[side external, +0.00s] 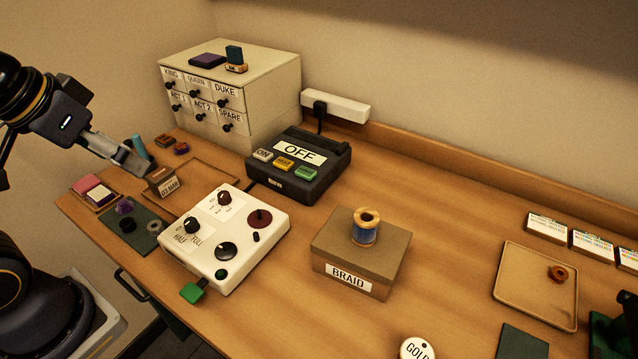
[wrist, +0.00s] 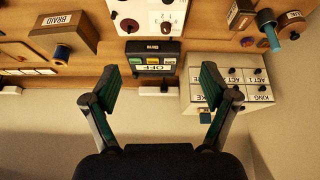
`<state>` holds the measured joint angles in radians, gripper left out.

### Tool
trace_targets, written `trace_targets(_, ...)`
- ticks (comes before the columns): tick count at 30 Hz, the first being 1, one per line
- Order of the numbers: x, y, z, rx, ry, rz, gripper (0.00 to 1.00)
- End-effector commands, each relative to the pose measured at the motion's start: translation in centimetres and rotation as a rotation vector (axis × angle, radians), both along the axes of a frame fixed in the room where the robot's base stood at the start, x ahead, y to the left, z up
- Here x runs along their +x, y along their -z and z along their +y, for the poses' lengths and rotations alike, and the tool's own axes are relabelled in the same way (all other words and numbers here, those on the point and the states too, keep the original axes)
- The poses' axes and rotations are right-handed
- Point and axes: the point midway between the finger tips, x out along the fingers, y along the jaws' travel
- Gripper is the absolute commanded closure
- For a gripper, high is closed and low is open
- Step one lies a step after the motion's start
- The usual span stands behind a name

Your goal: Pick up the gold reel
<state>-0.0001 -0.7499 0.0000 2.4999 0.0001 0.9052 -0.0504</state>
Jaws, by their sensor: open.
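No reel with plainly gold thread shows, so I cannot tell which one is the gold reel. A reel with tan rims and blue thread (side external: 365,228) stands upright on the BRAID box (side external: 345,285); it also shows in the wrist view (wrist: 62,52). A small orange-brown reel (side external: 557,274) lies on a shallow tray (side external: 510,285) at right. A round tag marked GOLD (side external: 416,350) is at the front edge of the picture. My gripper (side external: 125,157) is open and empty at the left, above the table's left end, well away from these reels. Its spread fingers show in the wrist view (wrist: 160,82).
A drawer cabinet (side external: 240,75) stands at back left. A black OFF switch box (side external: 325,175) and white control panel (side external: 200,235) with knobs lie between my gripper and the BRAID box. Small objects crowd the left end.

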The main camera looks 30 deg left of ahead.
Motion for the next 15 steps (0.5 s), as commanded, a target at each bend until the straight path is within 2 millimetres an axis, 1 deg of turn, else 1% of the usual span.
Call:
trace_targets(2, -0.2, -0.2, 0.0, -0.035, -0.072, 0.011, 0.15)
trace_targets(5, 1.0, -3.4, 0.1, -0.103, -0.215, -0.026, 0.15)
trace_targets(6, 2.0, -4.8, -0.1, -0.132, -0.269, -0.026, 0.15)
trace_targets(8, 3.6, -6.6, -0.9, -0.17, -0.327, -0.015, 0.15)
trace_targets(9, 4.8, -7.6, -1.7, -0.192, -0.358, -0.005, 0.15)
trace_targets(11, 6.7, -9.0, -3.2, -0.221, -0.395, 0.017, 0.15)
trace_targets(12, 8.0, -9.7, -4.4, -0.238, -0.415, 0.033, 0.15)
trace_targets(14, 10.1, -10.6, -6.7, -0.26, -0.437, 0.063, 0.15)
trace_targets(15, 11.4, -10.9, -8.5, -0.272, -0.449, 0.087, 0.15)
